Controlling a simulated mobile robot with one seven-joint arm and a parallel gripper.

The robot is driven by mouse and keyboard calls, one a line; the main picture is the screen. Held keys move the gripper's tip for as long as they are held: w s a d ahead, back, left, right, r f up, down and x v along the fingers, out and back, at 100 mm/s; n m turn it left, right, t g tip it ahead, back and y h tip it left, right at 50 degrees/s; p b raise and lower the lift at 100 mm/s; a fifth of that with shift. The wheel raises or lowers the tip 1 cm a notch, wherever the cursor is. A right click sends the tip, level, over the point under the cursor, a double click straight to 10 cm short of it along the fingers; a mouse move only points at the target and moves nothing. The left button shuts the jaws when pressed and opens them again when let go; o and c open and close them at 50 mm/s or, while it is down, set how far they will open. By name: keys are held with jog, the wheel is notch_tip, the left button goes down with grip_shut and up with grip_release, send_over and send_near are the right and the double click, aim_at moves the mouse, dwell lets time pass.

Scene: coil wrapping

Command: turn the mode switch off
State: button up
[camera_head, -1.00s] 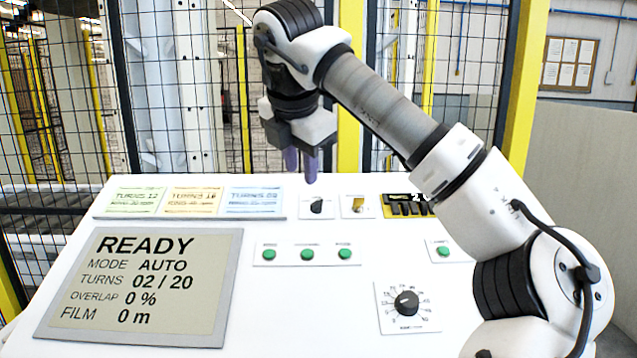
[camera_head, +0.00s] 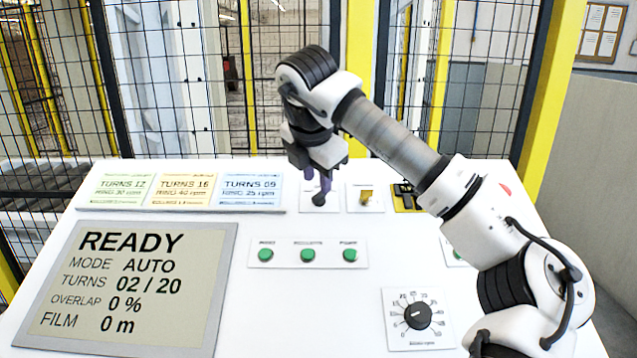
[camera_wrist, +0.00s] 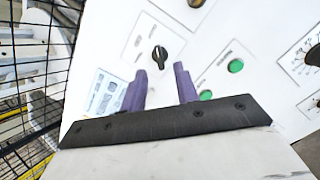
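A black rotary switch (camera_head: 319,198) sits on a white plate in the panel's back row, partly hidden by my gripper. A yellow switch (camera_head: 367,196) is on the plate to its right. Their labels are too small to read, so I cannot tell from them which is the mode switch. The display (camera_head: 130,285) reads READY and MODE AUTO. My gripper (camera_head: 318,184) points down at the black switch. In the wrist view, its purple fingers (camera_wrist: 160,68) are apart and empty, with the black switch (camera_wrist: 159,54) just beyond and between their tips. Contact is not visible.
Three green buttons (camera_head: 308,255) sit in front of the switches, with a numbered dial (camera_head: 417,315) nearer right. Coloured cards (camera_head: 180,190) lie left of the gripper. A yellow-black plate (camera_head: 405,197) and a red item (camera_head: 505,189) are right. A mesh fence stands behind.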

aim_at(319, 194)
jog(key=shift+p+x, duration=0.55)
jog(key=shift+x, duration=1.8)
grip_shut()
